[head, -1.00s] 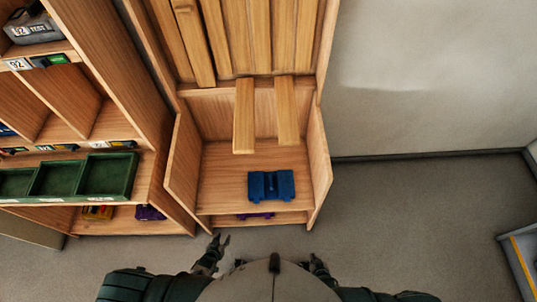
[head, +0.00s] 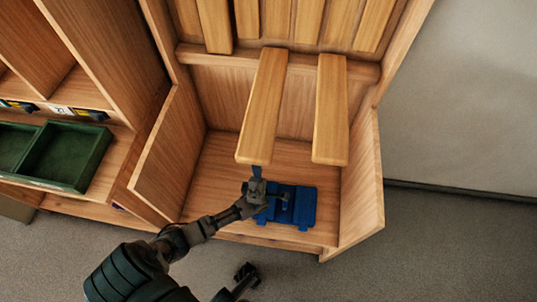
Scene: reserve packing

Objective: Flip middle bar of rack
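The wooden rack (head: 186,55) stands ahead of me. Two bars stick out from it towards me: the middle bar (head: 263,105) and a right bar (head: 331,110). A further bar (head: 215,24) at the left stands upright against the back. My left gripper (head: 257,184) is just below the near end of the middle bar, over the lower shelf. I cannot tell whether it touches the bar or how wide its fingers are. A dark part at the bottom looks like my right gripper (head: 246,274), low and away from the rack; its fingers are unclear.
A blue object (head: 300,206) lies on the rack's lower shelf (head: 220,165), partly behind my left gripper. Side panels (head: 165,150) and (head: 362,185) flank the shelf. A shelf unit with a green bin (head: 70,157) stands at left. The floor (head: 440,250) at right is clear.

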